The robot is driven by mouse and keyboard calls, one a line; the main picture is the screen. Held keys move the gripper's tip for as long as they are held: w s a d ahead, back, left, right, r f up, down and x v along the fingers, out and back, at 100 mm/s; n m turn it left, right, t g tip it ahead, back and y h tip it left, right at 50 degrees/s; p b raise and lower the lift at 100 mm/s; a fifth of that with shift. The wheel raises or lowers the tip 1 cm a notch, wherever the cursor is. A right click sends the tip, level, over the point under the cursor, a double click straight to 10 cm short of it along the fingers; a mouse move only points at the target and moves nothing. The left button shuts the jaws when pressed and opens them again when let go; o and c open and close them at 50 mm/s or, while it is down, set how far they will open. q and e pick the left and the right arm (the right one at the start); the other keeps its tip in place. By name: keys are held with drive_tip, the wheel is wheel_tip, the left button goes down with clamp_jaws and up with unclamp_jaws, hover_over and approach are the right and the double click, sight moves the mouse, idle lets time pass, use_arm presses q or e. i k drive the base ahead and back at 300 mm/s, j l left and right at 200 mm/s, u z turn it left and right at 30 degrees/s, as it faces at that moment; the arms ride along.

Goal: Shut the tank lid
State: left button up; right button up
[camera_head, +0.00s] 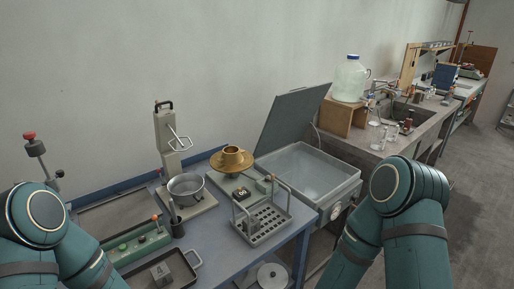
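The tank (318,183) is a pale grey open box at the right end of the blue-edged bench, with a bare-looking, light interior. Its grey lid (291,122) stands raised at the back, tilted up and leaning toward the wall. My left arm shows at the lower left and my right arm at the lower right, in front of the tank. Both arms are teal. Neither gripper shows in the frame.
On the bench (219,257) stand a test-tube rack (262,222), a brass dish on a scale (232,161), a metal pot (186,189) and a green control box (136,246). A large water jug (350,80) stands on a wooden box behind the tank. Glassware stands to the right.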

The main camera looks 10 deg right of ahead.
sight(291, 112)
drive_tip(key=l+u, duration=0.2)
drive_tip(key=u, duration=0.45)
drive_tip(key=l+u, duration=0.5)
drive_tip(key=l, duration=0.45)
drive_tip(key=l+u, duration=0.1)
drive_tip(key=l, duration=0.85)
